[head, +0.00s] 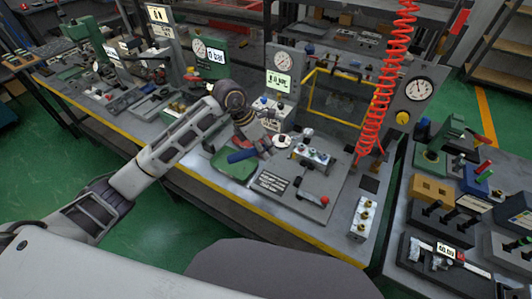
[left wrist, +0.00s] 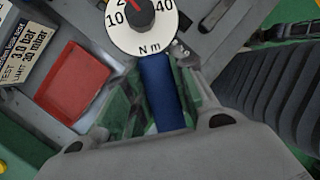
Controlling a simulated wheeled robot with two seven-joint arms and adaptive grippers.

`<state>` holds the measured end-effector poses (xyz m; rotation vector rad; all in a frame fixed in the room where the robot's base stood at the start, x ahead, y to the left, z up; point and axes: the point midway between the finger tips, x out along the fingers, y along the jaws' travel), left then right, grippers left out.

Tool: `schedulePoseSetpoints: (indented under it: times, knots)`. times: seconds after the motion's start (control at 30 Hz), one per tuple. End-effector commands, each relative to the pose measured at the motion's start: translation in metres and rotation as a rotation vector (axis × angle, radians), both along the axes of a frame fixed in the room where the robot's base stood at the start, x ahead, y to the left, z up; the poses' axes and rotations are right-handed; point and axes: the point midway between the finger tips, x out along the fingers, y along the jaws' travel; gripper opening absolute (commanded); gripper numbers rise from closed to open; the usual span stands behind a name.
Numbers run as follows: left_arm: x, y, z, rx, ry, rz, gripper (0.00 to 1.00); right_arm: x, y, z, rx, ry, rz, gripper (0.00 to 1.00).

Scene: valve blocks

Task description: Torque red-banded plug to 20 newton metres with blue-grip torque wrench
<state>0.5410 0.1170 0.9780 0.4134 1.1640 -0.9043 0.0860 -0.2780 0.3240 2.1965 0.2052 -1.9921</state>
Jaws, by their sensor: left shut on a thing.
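The torque wrench's blue grip (head: 241,156) lies between the fingers of my left gripper (head: 254,149), which is shut on it. In the left wrist view the blue grip (left wrist: 162,95) runs up from between the fingers to a round white dial marked N m (left wrist: 142,22). The dial also shows in the head view (head: 283,141), near the valve block (head: 313,156). The dial's pointer is red; its reading is cut off at the top. I cannot make out the red-banded plug. My right gripper is not in view.
A green tray (head: 232,166) lies below the wrench. A display with a gauge (head: 279,82) stands behind. A red coiled hose (head: 390,80) hangs at the right. A small block with brass fittings (head: 362,222) stands front right.

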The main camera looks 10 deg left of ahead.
Motion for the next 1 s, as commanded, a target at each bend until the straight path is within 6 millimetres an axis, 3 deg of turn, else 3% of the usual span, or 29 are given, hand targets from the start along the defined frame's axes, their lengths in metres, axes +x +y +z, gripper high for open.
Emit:
schedulePoseSetpoints:
  times: [0.3,1.0]
  knots:
    - [0.0039,0.0021,0.0093,-0.001,-0.002,0.089,0.00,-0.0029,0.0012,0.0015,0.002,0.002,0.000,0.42]
    - [0.0035,0.0027,0.0052,-0.004,-0.003,0.094,0.00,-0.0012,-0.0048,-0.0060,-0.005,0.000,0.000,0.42]
